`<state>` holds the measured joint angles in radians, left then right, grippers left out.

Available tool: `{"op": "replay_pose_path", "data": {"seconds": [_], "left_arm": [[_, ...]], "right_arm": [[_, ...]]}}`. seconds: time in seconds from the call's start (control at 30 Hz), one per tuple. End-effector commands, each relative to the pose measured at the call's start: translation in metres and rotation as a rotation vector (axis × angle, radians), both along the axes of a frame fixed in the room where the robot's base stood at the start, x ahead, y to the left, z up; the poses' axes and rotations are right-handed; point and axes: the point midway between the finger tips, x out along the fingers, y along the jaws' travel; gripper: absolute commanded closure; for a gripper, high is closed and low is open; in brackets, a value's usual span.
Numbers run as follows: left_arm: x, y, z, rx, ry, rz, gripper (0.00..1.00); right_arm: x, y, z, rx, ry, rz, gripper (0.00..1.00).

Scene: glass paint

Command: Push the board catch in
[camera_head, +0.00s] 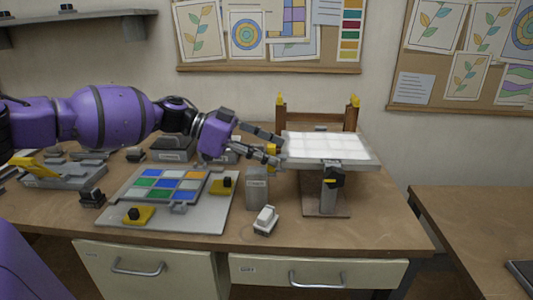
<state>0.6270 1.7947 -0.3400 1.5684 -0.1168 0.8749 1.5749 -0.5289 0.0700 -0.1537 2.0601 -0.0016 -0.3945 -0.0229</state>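A white lit board (325,147) with a grid of panes is held tilted on a grey stand (328,198) at the right of the desk. A black and yellow catch-like part (334,177) sits under its front edge. Another small yellow part (271,150) shows at the board's left edge, partly hidden by my fingers. I cannot tell which part is the board catch. My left gripper (280,151) reaches in from the left, fingers apart, around or just in front of that yellow part. Contact cannot be made out. My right gripper is out of view.
A grey tray (215,215) with coloured glass panes and yellow clamps lies left of the stand. A grey block (257,188) and a white-topped device (265,220) stand between them. A wooden frame (316,112) with yellow tips is behind the board. The desk's right front is clear.

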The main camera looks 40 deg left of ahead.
Motion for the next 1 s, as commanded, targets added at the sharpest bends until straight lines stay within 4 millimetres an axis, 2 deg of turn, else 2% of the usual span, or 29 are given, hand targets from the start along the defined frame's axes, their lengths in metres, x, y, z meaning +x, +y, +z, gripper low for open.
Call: {"op": "replay_pose_path", "data": {"seconds": [0.2, 0.37, 0.67, 1.0], "left_arm": [[0.000, 0.001, 0.000, 0.002, 0.000, 0.001, 0.66], [-0.004, 0.008, 0.001, 0.005, 0.004, 0.003, 0.66], [-0.023, 0.038, 0.014, 0.011, 0.011, 0.001, 0.66], [-0.047, 0.079, 0.039, 0.004, -0.003, 0.001, 0.66]], "right_arm": [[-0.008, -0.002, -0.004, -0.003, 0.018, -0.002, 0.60], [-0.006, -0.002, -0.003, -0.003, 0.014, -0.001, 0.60], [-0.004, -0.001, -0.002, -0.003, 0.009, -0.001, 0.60], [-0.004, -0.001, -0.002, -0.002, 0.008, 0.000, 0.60]]}}
